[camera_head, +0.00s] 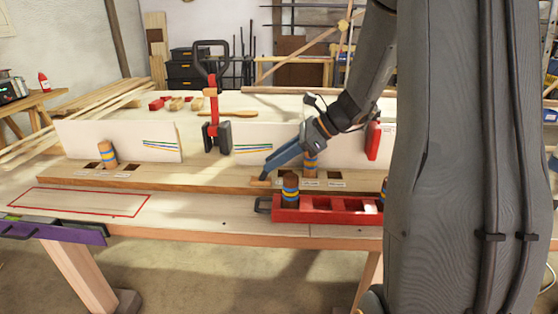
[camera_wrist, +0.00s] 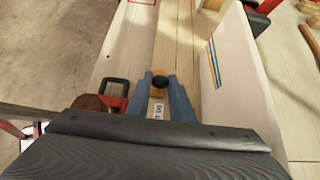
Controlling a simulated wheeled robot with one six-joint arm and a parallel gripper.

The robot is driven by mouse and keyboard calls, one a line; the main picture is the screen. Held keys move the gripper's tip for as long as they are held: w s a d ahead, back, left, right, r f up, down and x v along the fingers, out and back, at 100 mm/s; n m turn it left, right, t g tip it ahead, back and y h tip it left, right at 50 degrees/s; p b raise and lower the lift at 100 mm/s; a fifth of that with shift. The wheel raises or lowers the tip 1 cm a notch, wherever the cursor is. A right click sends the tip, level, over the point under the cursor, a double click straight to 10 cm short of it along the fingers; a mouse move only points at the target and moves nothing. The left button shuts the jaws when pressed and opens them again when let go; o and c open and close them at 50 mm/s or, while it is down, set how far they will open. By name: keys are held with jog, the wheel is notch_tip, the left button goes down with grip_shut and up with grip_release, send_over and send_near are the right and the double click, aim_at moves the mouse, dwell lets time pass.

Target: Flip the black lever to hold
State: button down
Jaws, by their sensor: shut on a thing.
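The black lever (camera_wrist: 160,81) shows as a small dark round knob between my fingertips in the wrist view. My gripper (camera_head: 266,176) has blue fingers, reaches down to the board from the right, and is shut on the lever. In the head view the fingers mostly hide the lever. A small white label (camera_wrist: 159,112) lies between the fingers; its lettering is too small to read. I cannot tell which position the lever is in.
A red tray (camera_head: 330,216) with a banded wooden peg (camera_head: 290,188) stands in front of the board. Other banded pegs (camera_head: 107,152) stand in the board. White upright panels (camera_head: 120,140) and a red clamp (camera_head: 213,105) rise behind.

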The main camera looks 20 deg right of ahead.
jog(key=c, duration=1.6)
grip_release()
jog(key=shift+o, duration=0.2)
jog(key=v, duration=0.8)
jog(key=shift+b, duration=0.45)
